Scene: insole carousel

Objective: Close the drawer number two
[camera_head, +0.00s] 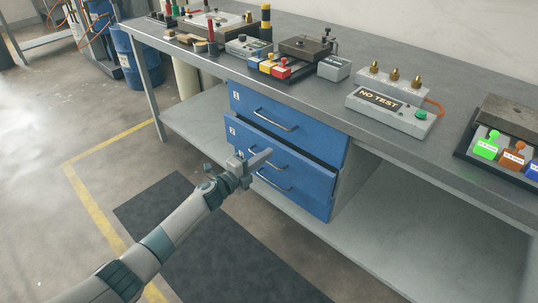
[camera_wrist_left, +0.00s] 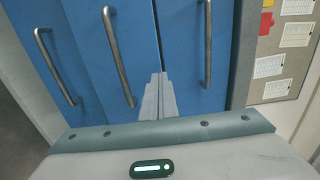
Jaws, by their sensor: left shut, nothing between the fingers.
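Three blue drawers are stacked under the bench. Drawer two, the middle one (camera_head: 308,174), stands slightly out, with a dark gap along its top edge below the top drawer (camera_head: 315,141). In the left wrist view, drawer two (camera_wrist_left: 94,78) is the middle panel with a bar handle (camera_wrist_left: 118,58), and the gap runs beside it. My left gripper (camera_head: 264,157) is shut and empty, in front of the drawer stack. In the wrist view its fingertips (camera_wrist_left: 158,78) overlap the panel edge by the gap. I cannot tell if they touch. My right gripper is out of view.
The grey bench top (camera_head: 350,135) overhangs the drawers and carries a NO TEST device (camera_head: 390,108) and other fixtures. A lower shelf (camera_head: 385,240) extends right of the drawers. A dark mat (camera_head: 225,255) lies on the floor. A blue barrel (camera_head: 128,60) stands far left.

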